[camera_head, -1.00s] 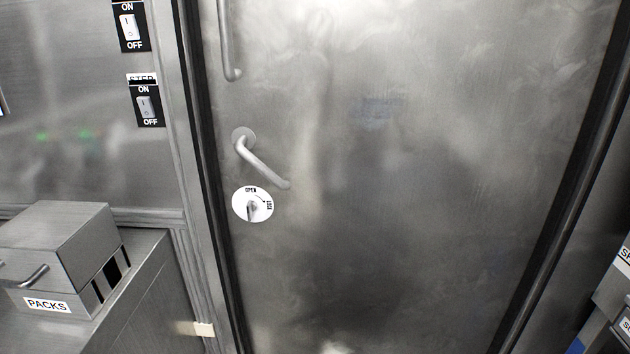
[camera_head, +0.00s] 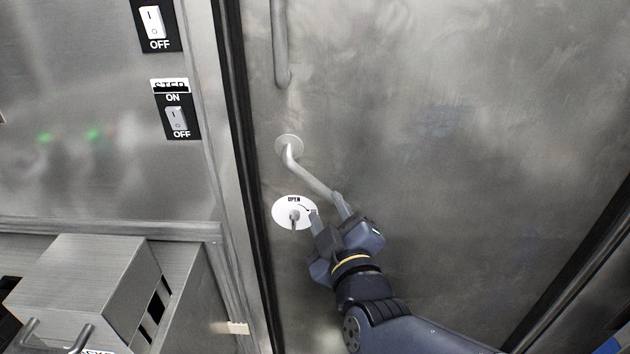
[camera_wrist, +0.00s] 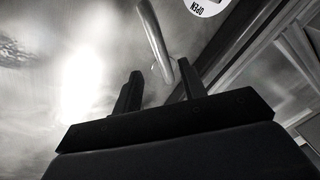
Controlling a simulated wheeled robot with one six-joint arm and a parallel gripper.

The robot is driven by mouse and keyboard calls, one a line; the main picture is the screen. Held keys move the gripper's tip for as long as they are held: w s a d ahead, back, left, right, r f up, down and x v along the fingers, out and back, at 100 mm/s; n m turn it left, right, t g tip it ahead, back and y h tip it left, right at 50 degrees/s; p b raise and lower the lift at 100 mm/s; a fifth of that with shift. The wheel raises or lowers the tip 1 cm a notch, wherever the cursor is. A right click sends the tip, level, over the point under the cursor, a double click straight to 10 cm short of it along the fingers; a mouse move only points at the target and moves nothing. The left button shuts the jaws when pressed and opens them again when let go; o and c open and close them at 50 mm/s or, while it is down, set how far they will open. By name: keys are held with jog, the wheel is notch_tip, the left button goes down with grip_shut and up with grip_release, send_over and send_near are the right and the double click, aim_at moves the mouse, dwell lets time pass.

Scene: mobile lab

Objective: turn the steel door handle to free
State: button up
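The steel door handle (camera_head: 310,176) is a bent lever on a round plate. It slopes down to the right from its pivot. My gripper (camera_head: 327,207) is at the lever's lower end, with its two fingers apart.
A vertical pull bar (camera_head: 281,45) is above the handle on the steel door (camera_head: 450,150). Labelled switches (camera_head: 176,118) are on the wall at left. A metal box (camera_head: 85,280) stands on the counter at lower left. The door face to the right is clear.

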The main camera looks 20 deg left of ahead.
aim_at(317, 189)
jog(key=x, duration=0.8)
jog(key=shift+w+a+f, duration=0.1)
jog(key=shift+w+a, duration=0.1)
jog(key=shift+w, duration=0.15)
jog(key=shift+c, duration=0.6)
grip_shut()
